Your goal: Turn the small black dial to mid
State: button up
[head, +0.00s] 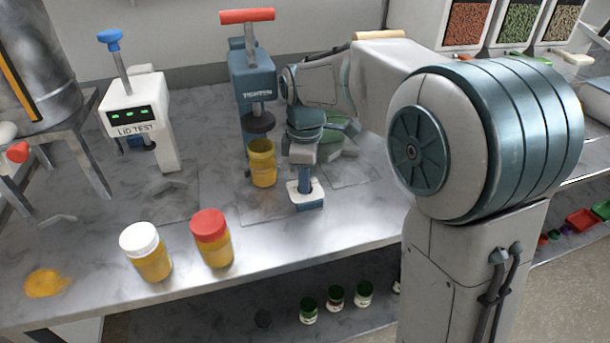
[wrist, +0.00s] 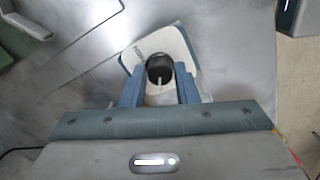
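The small black dial (wrist: 160,70) sits on a pale, blue-edged plate with dark lettering, too small to read for sure. A light pointer line on the dial runs toward the bottom of the wrist view. My gripper (wrist: 160,84) has one blue finger on each side of the dial, with no clear gap, so it looks shut on it. In the head view my gripper (head: 305,188) points down at the white-and-blue dial unit on the bench. The dial itself is hidden there by my gripper.
The blue press (head: 252,85) with a red handle stands just left of my arm, with an open yellow jar (head: 262,165) below it. A lid tester (head: 140,120) is farther left. Two lidded jars, white-capped (head: 145,250) and red-capped (head: 212,238), stand near the front edge.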

jog(key=shift+m, duration=0.4)
jog(key=shift+r+m+p, duration=0.1)
jog(key=shift+m+p, duration=0.45)
jog(key=shift+m, duration=0.35)
jog(key=m+p, duration=0.1)
jog(key=m, duration=0.2)
jog(key=shift+m, duration=0.4)
jog(key=m+p, duration=0.1)
jog(key=m, duration=0.4)
jog(key=shift+m, duration=0.4)
jog(key=o, duration=1)
jog(key=shift+c, duration=0.2)
notch_tip(320, 180, up, 14)
jog(key=p, duration=0.1)
